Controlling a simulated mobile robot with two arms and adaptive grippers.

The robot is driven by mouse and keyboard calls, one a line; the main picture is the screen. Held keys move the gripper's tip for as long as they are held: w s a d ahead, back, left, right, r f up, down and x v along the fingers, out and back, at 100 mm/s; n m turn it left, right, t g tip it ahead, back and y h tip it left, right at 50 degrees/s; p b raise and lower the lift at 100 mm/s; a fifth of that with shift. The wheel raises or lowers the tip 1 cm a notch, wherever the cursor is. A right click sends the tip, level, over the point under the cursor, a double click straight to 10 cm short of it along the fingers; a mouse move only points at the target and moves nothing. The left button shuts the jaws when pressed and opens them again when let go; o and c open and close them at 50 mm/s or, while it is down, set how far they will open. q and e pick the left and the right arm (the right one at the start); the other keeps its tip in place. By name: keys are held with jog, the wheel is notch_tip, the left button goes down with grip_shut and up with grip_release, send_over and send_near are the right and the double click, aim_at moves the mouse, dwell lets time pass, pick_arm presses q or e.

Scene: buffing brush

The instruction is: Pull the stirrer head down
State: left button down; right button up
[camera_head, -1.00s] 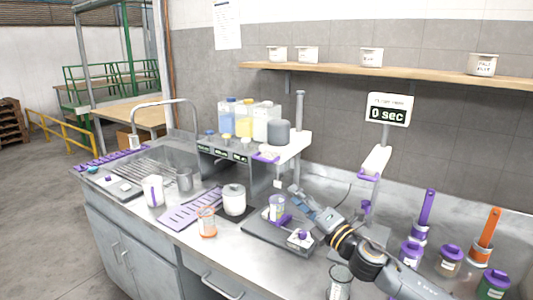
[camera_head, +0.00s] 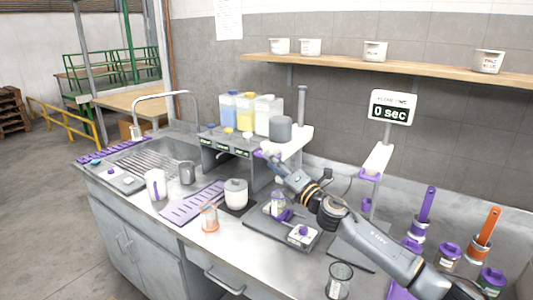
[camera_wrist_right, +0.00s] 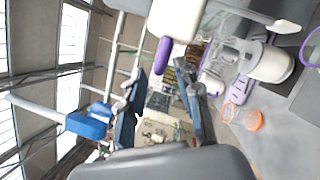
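The white stirrer head (camera_head: 298,139) with a grey cylinder on top sits high on a metal column (camera_head: 301,101). Its purple handle is at the head's front left end, partly hidden by my right gripper (camera_head: 268,158). In the right wrist view, the purple handle (camera_wrist_right: 162,55) and white head (camera_wrist_right: 176,20) are just ahead of my right gripper's fingertips (camera_wrist_right: 162,72). The fingers are apart, with the handle between their lines and no clear contact. A beaker (camera_head: 279,203) with a purple holder stands on the grey base below. My left gripper is out of view.
A second white arm with a purple handle (camera_head: 370,178) stands to the right under a "0 sec" display (camera_head: 390,107). Bottles (camera_head: 246,118) stand on a grey rack left of the head. A glass (camera_head: 339,281) is near the front edge. Purple-lidded jars (camera_head: 449,254) are at the right.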

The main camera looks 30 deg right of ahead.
jog(key=shift+p+x, duration=0.4)
jog(key=shift+x, duration=1.4)
jog(key=shift+f, duration=0.15)
grip_shut()
